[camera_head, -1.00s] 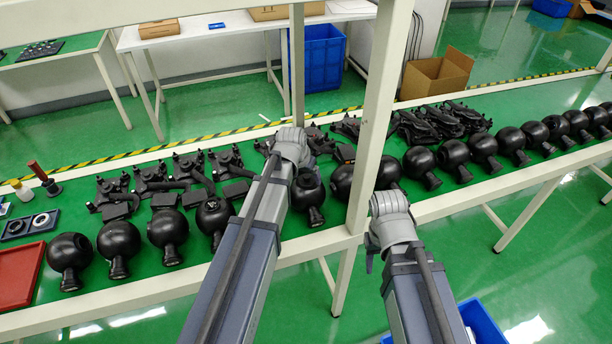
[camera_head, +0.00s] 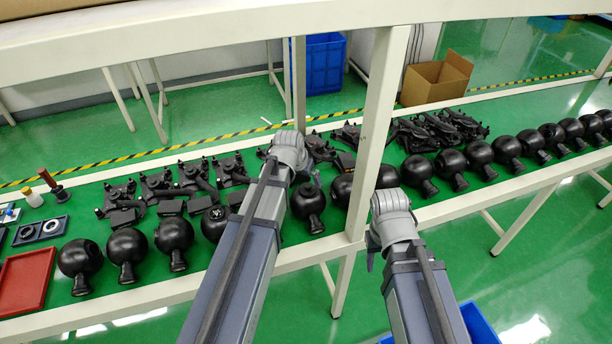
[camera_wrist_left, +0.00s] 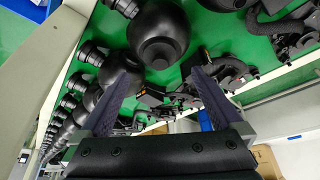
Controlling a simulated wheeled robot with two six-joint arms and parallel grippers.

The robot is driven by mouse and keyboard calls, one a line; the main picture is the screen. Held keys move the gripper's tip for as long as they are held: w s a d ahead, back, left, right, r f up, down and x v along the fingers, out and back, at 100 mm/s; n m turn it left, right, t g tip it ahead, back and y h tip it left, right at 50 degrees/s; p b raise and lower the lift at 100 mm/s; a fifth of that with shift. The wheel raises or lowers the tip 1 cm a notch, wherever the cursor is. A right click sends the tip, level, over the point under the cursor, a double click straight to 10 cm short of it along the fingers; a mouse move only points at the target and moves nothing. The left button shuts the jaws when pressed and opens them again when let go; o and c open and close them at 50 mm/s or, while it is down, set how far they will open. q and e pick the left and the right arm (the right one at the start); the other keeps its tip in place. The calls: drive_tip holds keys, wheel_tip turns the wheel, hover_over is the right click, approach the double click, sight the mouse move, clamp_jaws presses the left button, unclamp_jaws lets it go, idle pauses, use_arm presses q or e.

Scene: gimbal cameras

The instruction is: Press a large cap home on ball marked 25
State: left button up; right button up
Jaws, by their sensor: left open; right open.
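Several black balls with short necks, such as this ball (camera_head: 126,248), stand in a row along the green bench. No number 25 is legible on any of them, and I cannot pick out a large cap for certain. My left arm reaches over the row in the head view, its jaws hidden there. In the left wrist view my left gripper (camera_wrist_left: 158,88) is open and empty, with a black ball (camera_wrist_left: 158,38) beyond its fingers.
A red tray (camera_head: 25,282) and a dark tray with ring-shaped parts (camera_head: 40,231) are at the bench's left end. Black bracket assemblies (camera_head: 160,187) line the back. A white upright post (camera_head: 377,130) stands between my arms. A cardboard box (camera_head: 437,80) is on the floor behind.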

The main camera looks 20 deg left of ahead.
use_arm(q)
drive_tip(key=shift+p+v, duration=0.55)
drive_tip(key=shift+v, duration=0.6)
use_arm(e)
wheel_tip(320, 180, up, 2)
use_arm(q)
drive_tip(key=s+d+m+g+y, duration=0.1)
drive_tip(key=s+d+g, duration=0.1)
drive_tip(key=s+d, duration=0.5)
drive_tip(key=s+d+f+m+g+y, duration=0.1)
drive_tip(key=s+d+g, duration=0.2)
drive_tip(key=s+d, duration=0.4)
drive_tip(key=s, duration=0.6)
drive_tip(key=shift+s+f, duration=0.25)
drive_tip(key=shift+f, duration=0.05)
